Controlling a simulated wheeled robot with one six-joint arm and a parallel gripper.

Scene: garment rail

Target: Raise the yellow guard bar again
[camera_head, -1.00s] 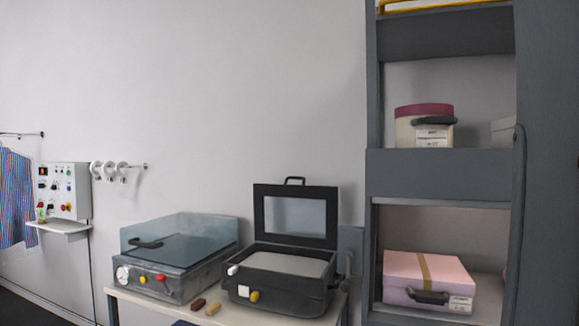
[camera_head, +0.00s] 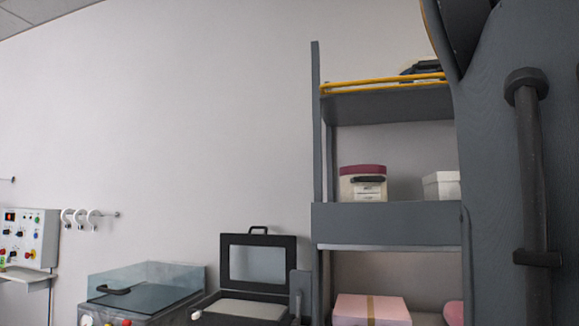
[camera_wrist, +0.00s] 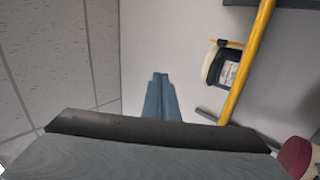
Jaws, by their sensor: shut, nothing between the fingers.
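The yellow guard bar (camera_head: 385,82) runs across the front of the top shelf in the head view. It lies low, close to the shelf board, and its right end is hidden. In the wrist view the yellow bar (camera_wrist: 245,70) crosses the upper right at a slant. My gripper (camera_wrist: 160,77) is at the middle of the wrist view, to the left of the bar and apart from it. Its fingers are closed together with nothing between them. My gripper cannot be made out in the head view.
A dark-handled item (camera_head: 424,67) sits behind the bar on the top shelf. A red-lidded box (camera_head: 362,184) and a white box (camera_head: 441,187) stand on the shelf below. Something large and grey close to the camera hides the shelves' right end.

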